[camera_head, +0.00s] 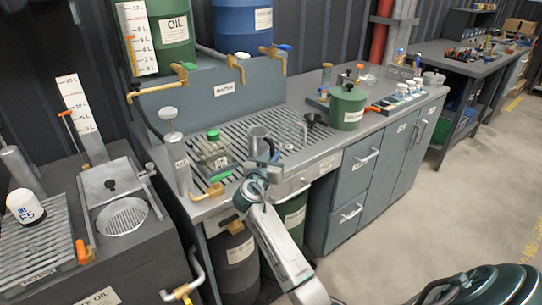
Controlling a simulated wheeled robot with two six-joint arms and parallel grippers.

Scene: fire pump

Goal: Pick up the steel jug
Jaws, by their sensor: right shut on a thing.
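The steel jug (257,137) is a small plain grey metal vessel on the slatted grating of the grey bench, in the middle of the view. It looks upright. My right gripper (269,152) is at the near side of the jug, with its arm coming up from below. The jaws are small here and partly hidden by the wrist, but they are shut on the jug, around its near side or handle. I cannot tell whether the jug's base touches the grating. My left gripper is out of view.
A clear container with a green cap (214,150) and a labelled steel cylinder (182,176) stand left of the jug. A dark funnel (312,119) and a green canister (347,106) stand to the right. Oil (170,30) and blue (243,25) drums with taps are above.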

